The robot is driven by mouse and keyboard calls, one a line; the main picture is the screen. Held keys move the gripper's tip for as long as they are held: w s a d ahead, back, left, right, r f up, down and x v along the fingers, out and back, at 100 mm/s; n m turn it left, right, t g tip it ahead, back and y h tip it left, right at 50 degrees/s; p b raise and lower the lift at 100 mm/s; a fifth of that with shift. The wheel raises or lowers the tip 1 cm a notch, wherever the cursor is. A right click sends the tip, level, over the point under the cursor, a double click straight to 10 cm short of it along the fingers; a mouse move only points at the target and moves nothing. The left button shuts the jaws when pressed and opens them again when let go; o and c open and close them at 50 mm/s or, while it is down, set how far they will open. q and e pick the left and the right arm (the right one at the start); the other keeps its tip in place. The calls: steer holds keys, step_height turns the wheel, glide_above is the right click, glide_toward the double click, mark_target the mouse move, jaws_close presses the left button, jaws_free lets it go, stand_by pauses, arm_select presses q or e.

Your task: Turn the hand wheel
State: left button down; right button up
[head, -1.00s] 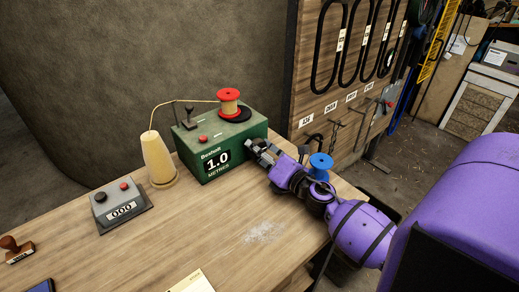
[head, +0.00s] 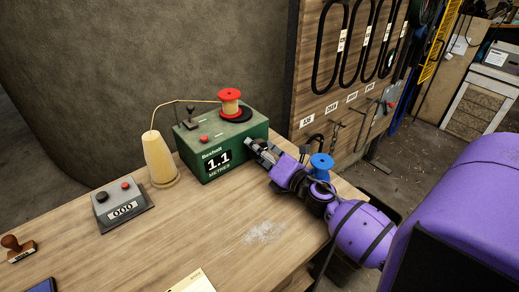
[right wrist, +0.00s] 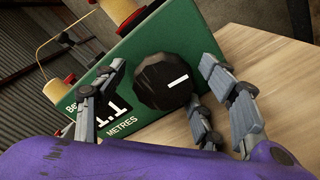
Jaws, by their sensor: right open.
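The green winding machine (head: 230,160) stands on the bench and its display reads 1.1 metres. It also shows in the right wrist view (right wrist: 150,45). The hand wheel, a dark round knob (right wrist: 164,82) with a white mark, is on the machine's face beside the display in the right wrist view. My right gripper (head: 252,146) is at that face and hides the wheel in the head view. In the right wrist view the gripper (right wrist: 160,90) is open, its fingers on either side of the wheel; I cannot tell whether they touch it. My left gripper is not in view.
A red-flanged spool (head: 230,104) sits on top of the machine, with thread running to a cream cone (head: 158,158). A grey counter box (head: 122,207) reads 000. A blue spool (head: 321,165) stands behind my right arm. The bench front is mostly clear.

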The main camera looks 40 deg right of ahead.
steer(key=s, duration=0.8)
steer(key=s+d, duration=0.1)
steer(key=s, duration=0.3)
stand_by(0.4)
